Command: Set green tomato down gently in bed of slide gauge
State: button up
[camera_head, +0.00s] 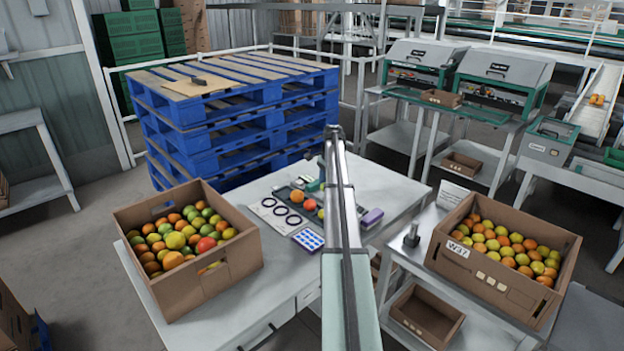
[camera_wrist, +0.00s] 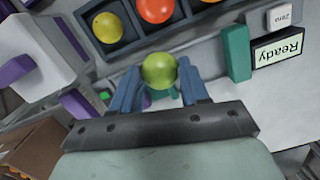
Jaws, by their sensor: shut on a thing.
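In the wrist view the green tomato (camera_wrist: 159,71) sits between the two blue fingers of my gripper (camera_wrist: 160,78), which is shut on it. The slide gauge shows there as a green upright block (camera_wrist: 237,53) beside a display reading "Ready" (camera_wrist: 278,48) and a "Zero" button (camera_wrist: 280,16), right of the tomato. A small green part shows just below the tomato, between the fingers. I cannot tell whether the tomato touches the bed. In the head view my arm hides most of the gripper and the held tomato.
A dark compartment tray (camera_wrist: 130,38) holds yellow, red and orange tomatoes close to the held one. A purple-and-white device stands at left in the wrist view. Cardboard boxes of mixed tomatoes (camera_head: 207,286) and orange and green ones (camera_head: 540,305) flank the work area. A ring card (camera_head: 268,202) lies on the table.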

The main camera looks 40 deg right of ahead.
jog(key=w+d+m, duration=0.1)
jog(key=w+d, duration=0.1)
jog(key=w+d+f+m, duration=0.1)
jog(key=w+d, duration=0.1)
jog(key=shift+w+f+m, duration=0.1)
jog(key=shift+f+m, duration=0.05)
jog(key=shift+m, duration=0.25)
jog(key=shift+w+d+m, duration=0.3)
jog(key=shift+w+m, duration=0.05)
jog(key=shift+m, duration=0.65)
jog(key=shift+w+d+m+t, duration=0.1)
jog(key=shift+m+t, duration=0.2)
jog(key=shift+m, duration=0.4)
jog(key=shift+f, duration=0.15)
jog(key=shift+f, duration=1.75)
jog(key=shift+f, duration=0.6)
jog(key=o, duration=0.8)
jog(key=shift+c, duration=1.3)
